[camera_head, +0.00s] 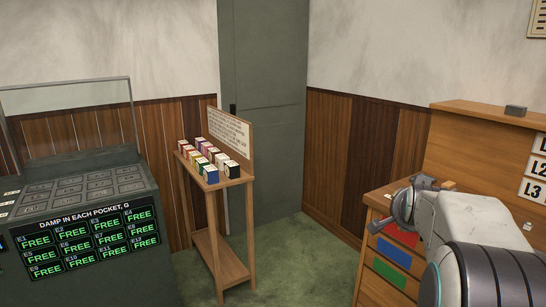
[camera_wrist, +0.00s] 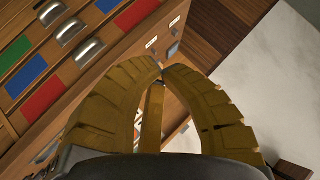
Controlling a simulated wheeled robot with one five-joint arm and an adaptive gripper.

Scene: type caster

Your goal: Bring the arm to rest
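My arm (camera_head: 470,235) reaches in from the lower right in the head view, in front of a wooden cabinet. Its far end is beside the cabinet's coloured drawers, and the fingers cannot be made out clearly there. In the wrist view my gripper (camera_wrist: 162,74) shows its yellow ribbed fingers curving inward, with their tips together. Nothing shows between them.
The wooden cabinet (camera_head: 480,125) has red, blue and green drawer panels and metal handles. A narrow wooden stand (camera_head: 207,240) holds several small boxes. A dark console (camera_head: 80,165) stands at left. Green floor is open between stand and cabinet.

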